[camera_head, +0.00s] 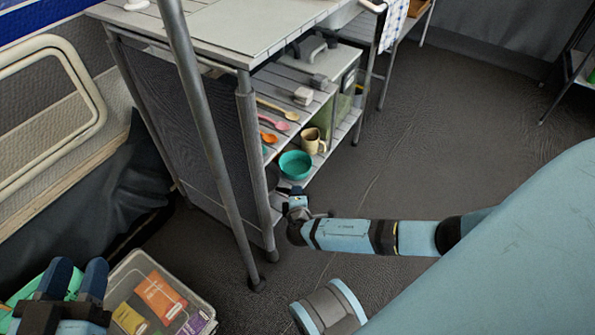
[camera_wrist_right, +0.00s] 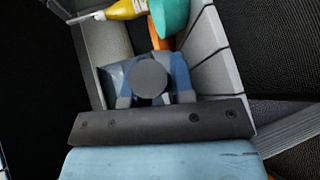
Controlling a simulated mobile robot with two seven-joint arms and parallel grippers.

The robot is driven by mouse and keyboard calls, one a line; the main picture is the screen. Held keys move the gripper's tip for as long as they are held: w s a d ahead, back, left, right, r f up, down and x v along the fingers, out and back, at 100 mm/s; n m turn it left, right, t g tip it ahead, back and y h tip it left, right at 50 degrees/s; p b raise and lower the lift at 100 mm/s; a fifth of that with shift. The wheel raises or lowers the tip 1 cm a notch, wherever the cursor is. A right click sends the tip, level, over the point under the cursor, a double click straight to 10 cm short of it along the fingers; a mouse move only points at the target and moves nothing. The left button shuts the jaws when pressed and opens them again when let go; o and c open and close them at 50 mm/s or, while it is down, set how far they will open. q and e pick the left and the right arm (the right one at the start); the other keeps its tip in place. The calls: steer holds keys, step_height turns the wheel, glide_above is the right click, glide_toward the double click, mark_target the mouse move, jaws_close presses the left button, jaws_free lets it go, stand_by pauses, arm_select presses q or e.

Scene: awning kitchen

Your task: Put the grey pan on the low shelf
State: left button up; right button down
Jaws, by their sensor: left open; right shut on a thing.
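My right gripper (camera_head: 297,192) is at the open front of the shelf unit, just below a teal bowl (camera_head: 296,164). In the right wrist view its blue fingers (camera_wrist_right: 154,70) are shut on a dark grey, round-ended piece (camera_wrist_right: 150,79), which looks like part of the grey pan. The rest of the pan cannot be made out clearly. The low shelf (camera_head: 318,160) holds the teal bowl and a beige mug (camera_head: 312,141). My left gripper (camera_head: 75,282) is open and empty at the lower left, over a bin.
A clear bin (camera_head: 208,308) with colourful packets stands at the lower left. Spoons (camera_head: 277,108) lie on the shelf above. A slanted metal pole (camera_head: 212,140) and the unit's corner post (camera_head: 254,160) stand left of my right gripper.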

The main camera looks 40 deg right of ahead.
step_height(320, 180, down, 4)
steer(key=shift+r+b, duration=0.15)
steer(key=shift+b, duration=0.6)
steer(key=c, duration=1)
jaws_free()
arm_select(q)
steer(key=shift+w+a+r+m+t+h, duration=0.15)
steer(key=shift+w+a+m+t+h, duration=0.15)
steer(key=shift+m, duration=0.4)
arm_select(e)
steer(key=shift+r, duration=0.15)
